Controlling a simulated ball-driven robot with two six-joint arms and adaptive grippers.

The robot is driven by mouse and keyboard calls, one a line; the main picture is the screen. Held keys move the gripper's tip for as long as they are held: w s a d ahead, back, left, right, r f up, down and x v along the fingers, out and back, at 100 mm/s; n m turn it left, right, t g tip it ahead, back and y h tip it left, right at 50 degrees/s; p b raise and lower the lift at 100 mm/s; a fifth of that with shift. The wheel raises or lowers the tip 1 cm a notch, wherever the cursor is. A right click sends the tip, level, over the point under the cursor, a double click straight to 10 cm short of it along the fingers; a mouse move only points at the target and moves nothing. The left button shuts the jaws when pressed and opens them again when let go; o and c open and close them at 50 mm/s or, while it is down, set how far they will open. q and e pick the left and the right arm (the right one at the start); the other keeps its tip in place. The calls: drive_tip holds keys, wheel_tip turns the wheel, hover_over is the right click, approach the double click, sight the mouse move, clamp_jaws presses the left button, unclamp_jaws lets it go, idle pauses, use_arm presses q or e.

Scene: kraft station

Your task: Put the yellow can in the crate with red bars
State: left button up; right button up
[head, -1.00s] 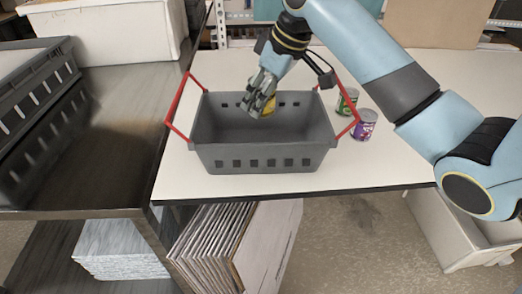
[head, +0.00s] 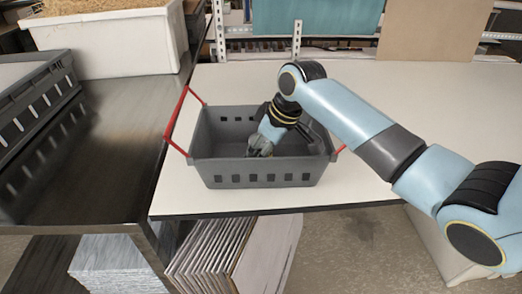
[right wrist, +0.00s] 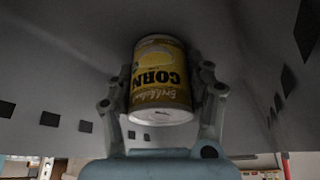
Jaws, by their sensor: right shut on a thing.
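The grey crate with red bars (head: 205,172) stands on the white table, one red bar raised at its left and part of the other showing at its right. My right gripper (head: 260,147) reaches down inside the crate. In the right wrist view the yellow can (right wrist: 158,85), labelled corn, sits between the two fingers of that gripper (right wrist: 160,92), which is shut on it. The crate's grey inside surfaces surround the can there. In the head view the can is hidden by the gripper and crate. Whether it touches the crate floor cannot be told. My left gripper is not in view.
Another dark grey crate (head: 38,110) stands on the dark table at the left. A white bin (head: 105,40) stands behind it. The white tabletop (head: 420,100) is clear to the right behind my arm. Flat panels (head: 215,245) stand under the table.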

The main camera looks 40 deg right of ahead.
drive_tip(key=shift+f, duration=0.1)
drive_tip(key=o, duration=1.3)
drive_tip(key=shift+c, duration=0.2)
drive_tip(key=v, duration=1.2)
drive_tip(key=shift+d, duration=0.1)
